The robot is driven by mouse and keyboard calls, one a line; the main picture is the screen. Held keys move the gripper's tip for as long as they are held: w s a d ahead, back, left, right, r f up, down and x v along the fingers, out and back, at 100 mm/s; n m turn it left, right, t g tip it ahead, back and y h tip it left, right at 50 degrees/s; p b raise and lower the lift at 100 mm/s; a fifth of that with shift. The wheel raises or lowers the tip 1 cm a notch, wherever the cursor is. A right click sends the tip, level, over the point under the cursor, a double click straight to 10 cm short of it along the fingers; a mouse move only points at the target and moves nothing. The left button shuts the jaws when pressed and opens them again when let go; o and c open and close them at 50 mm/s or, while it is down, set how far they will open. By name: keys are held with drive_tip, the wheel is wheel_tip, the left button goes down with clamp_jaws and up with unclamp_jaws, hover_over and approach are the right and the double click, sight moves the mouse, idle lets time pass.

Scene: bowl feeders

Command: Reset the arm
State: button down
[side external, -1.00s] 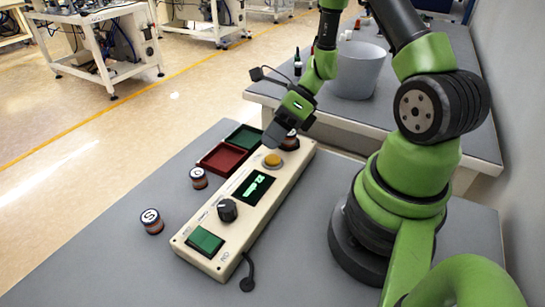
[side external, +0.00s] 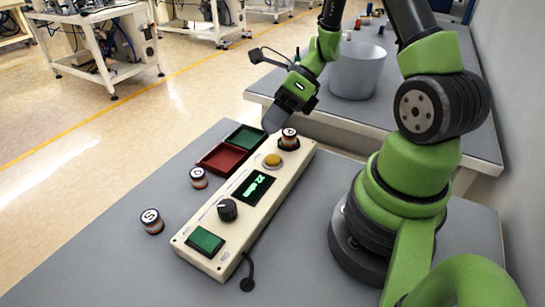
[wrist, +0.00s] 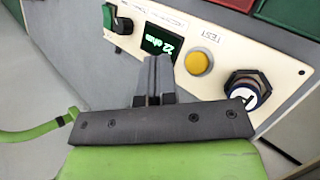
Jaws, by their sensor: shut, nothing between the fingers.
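My gripper (side external: 275,119) is shut and empty. In the side view it hangs above the far end of the cream control box (side external: 184,237), near the green tray. In the wrist view its closed fingers (wrist: 154,75) point toward the box's display. A small lettered cylinder (side external: 288,138) sits at the far end of the box, and it also shows in the wrist view (wrist: 247,92), standing in a round socket. The box carries a yellow button (side external: 272,160), a green-lit display (side external: 253,186) whose wrist-view text seems to read "22 ohm", a black knob (side external: 227,210) and a green switch (side external: 205,241).
A red tray (side external: 221,159) and a green tray (side external: 245,138) lie beside the box. Two more lettered cylinders, one (side external: 198,178) near the trays and one marked S (side external: 151,221), stand on the grey table. A grey bin (side external: 358,72) stands on the table behind.

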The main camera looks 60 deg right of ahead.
drive_tip(key=s+a+r+n+t+h, duration=0.1)
drive_tip(key=s+a+r+n+h, duration=0.2)
drive_tip(key=r+n, duration=0.6)
drive_tip(key=s+a+r+n+t+h, duration=0.2)
drive_tip(key=s+a+r+n, duration=0.3)
drive_tip(key=r+n, duration=0.5)
drive_tip(key=s+n+h, duration=0.1)
drive_tip(key=s+n, duration=0.1)
drive_tip(key=n, duration=0.6)
drive_tip(key=shift+s+r+n, duration=0.15)
drive_tip(key=shift+s+n, duration=0.05)
drive_tip(key=shift+n, duration=0.2)
